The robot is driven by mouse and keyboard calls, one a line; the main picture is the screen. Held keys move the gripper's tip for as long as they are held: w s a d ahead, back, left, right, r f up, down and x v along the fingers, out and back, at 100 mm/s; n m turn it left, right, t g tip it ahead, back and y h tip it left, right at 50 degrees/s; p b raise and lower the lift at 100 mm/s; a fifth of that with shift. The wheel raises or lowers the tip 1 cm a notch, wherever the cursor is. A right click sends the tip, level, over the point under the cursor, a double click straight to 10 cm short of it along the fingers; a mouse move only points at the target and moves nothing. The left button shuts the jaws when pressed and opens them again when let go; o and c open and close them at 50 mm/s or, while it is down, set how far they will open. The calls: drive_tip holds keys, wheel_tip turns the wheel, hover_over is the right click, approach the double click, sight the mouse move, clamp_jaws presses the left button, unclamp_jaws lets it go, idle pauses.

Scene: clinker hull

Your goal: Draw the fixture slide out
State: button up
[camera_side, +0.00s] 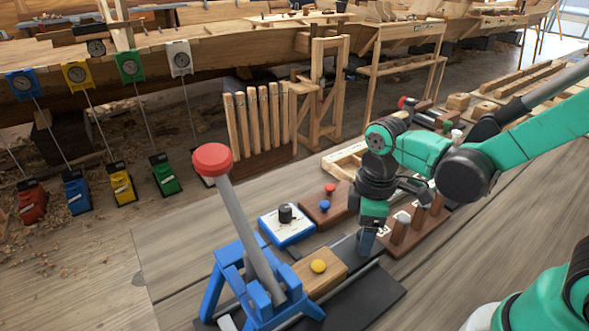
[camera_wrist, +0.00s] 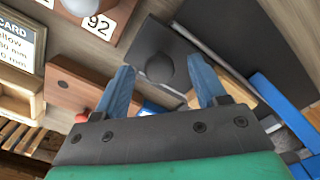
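In the wrist view, a round dark knob (camera_wrist: 160,68) stands on the dark slide plate (camera_wrist: 146,40). My gripper (camera_wrist: 168,78) is open, with its blue fingers apart on either side of the knob. I cannot tell whether either finger touches it. In the side view the fingers hide the knob.
A blue lever stand (camera_side: 250,285) with a red-topped lever (camera_side: 212,160) stands at the left end of the fixture. A blue-edged box with a black knob (camera_side: 286,222), a brown board with red and blue buttons (camera_side: 328,206), and a brown peg rack (camera_side: 418,228) stand close by.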

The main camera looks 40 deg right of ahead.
drive_tip(key=shift+r, duration=2.8)
drive_tip(key=shift+d+r+m+t, duration=0.3)
drive_tip(key=shift+r+m+t, duration=0.1)
drive_tip(key=shift+m+t, duration=0.4)
drive_tip(key=r+m+t, duration=0.1)
drive_tip(key=m+t, duration=0.1)
drive_tip(key=d+r+m+t, duration=0.1)
drive_tip(key=m, duration=0.2)
drive_tip(key=d+m+t, duration=0.1)
drive_tip(key=m+t, duration=0.1)
drive_tip(key=shift+w+d+r+t, duration=0.1)
drive_tip(key=shift+w+r+t, duration=0.2)
drive_tip(key=shift+w+r, duration=0.1)
